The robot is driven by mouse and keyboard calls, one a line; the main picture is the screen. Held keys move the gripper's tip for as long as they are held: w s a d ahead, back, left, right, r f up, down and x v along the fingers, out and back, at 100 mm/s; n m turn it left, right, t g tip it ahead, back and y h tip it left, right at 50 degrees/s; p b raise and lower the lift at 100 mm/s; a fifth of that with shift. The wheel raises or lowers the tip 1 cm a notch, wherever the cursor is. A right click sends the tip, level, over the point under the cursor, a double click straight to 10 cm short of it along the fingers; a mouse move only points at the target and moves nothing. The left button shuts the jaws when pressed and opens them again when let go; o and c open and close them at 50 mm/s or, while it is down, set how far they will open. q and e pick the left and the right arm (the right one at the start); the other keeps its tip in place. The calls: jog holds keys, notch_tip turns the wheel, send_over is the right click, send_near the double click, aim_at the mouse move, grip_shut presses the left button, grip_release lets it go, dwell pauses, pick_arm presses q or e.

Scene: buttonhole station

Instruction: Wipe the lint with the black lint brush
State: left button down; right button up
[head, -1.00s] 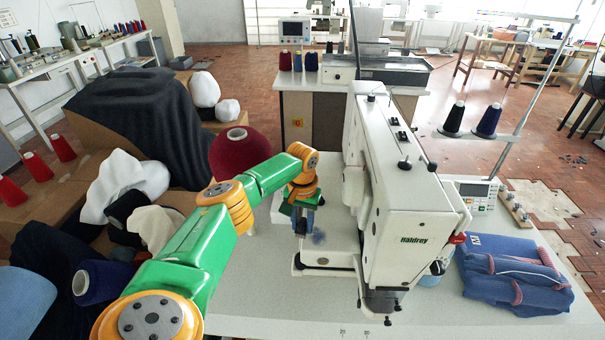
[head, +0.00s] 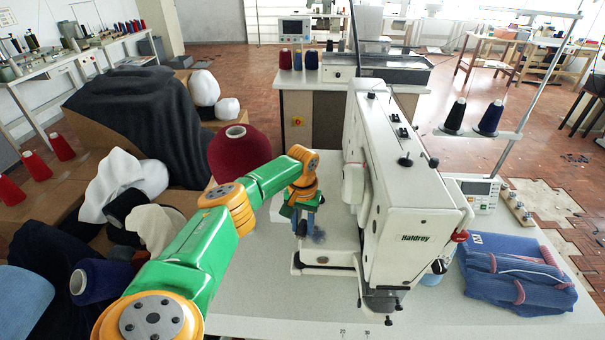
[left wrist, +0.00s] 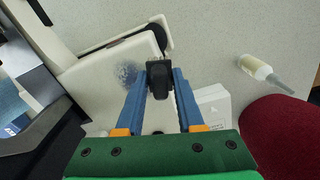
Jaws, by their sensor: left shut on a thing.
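My left gripper (head: 302,228) is over the white bed of the sewing machine (head: 410,215), at its left side. In the left wrist view its blue fingers (left wrist: 160,88) are shut on the black lint brush (left wrist: 160,78). The lint is a fuzzy grey-blue patch (left wrist: 128,74) on the white bed, just left of the brush in that view. In the head view the lint (head: 319,237) shows right beside the fingers. I cannot tell whether the brush touches the bed. My right gripper is not in view.
A dark red yarn cone (head: 238,148) stands close behind my left arm. A small bottle (left wrist: 262,72) lies near it in the wrist view. Folded blue garments (head: 515,278) lie at the right. The front of the table (head: 260,300) is clear.

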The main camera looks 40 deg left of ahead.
pick_arm(q)
jog(key=shift+f, duration=0.3)
